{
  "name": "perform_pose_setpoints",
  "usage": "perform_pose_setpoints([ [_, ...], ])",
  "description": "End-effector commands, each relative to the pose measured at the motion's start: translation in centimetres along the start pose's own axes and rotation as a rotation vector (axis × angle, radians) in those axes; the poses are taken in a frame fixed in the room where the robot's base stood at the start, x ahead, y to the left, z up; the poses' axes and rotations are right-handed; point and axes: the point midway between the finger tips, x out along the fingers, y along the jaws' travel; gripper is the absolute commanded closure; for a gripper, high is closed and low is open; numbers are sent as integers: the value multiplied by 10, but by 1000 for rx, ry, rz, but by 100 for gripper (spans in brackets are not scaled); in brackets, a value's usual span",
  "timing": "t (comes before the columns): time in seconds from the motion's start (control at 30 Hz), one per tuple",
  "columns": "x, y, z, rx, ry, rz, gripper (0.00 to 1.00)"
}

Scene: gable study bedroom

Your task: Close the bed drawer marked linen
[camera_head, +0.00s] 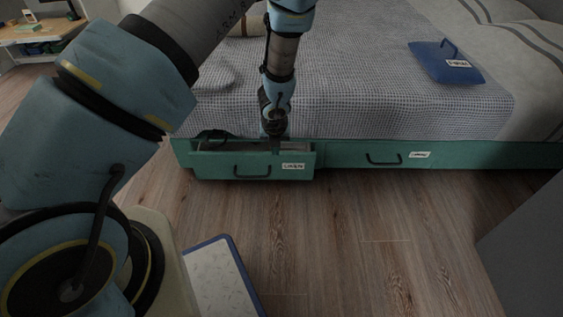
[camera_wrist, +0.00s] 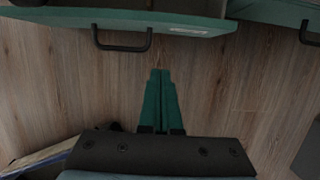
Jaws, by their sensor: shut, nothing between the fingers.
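The bed drawer with a white label that seems to read linen (camera_head: 225,172) is the left green drawer under the bed, and it stands pulled out, its open top showing. It has a black bar handle (camera_head: 252,171). In the wrist view the drawer front (camera_wrist: 190,23) crosses the top, with its handle (camera_wrist: 122,45) left of centre. My gripper (camera_head: 276,150) is shut and empty, pointing down at the drawer's front right part in the head view. In the wrist view its green fingers (camera_wrist: 160,74) lie together over floor, below the drawer front. I cannot tell whether they touch it.
A second green drawer (camera_head: 350,154) to the right sits flush with the bed frame. A blue labelled item (camera_head: 435,65) lies on the bed (camera_head: 350,60). A blue-edged board (camera_head: 222,280) lies on the floor near my base. The wooden floor (camera_head: 370,240) before the drawers is clear.

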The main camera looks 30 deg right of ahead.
Motion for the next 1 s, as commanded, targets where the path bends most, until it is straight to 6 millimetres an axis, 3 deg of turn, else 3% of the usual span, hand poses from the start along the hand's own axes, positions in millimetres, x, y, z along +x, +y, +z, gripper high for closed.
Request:
perform_pose_setpoints([
  [0.03, 16, -8, -5, 8, -16, -2, 100],
  [0.3, 13, -28, -11, 0, -79, -4, 100],
  [0.63, 10, -32, -13, -11, -102, -5, 100],
  [0.77, 28, -32, -12, -11, -101, -4, 100],
  [1.0, 78, -32, -8, -10, -101, -4, 100],
])
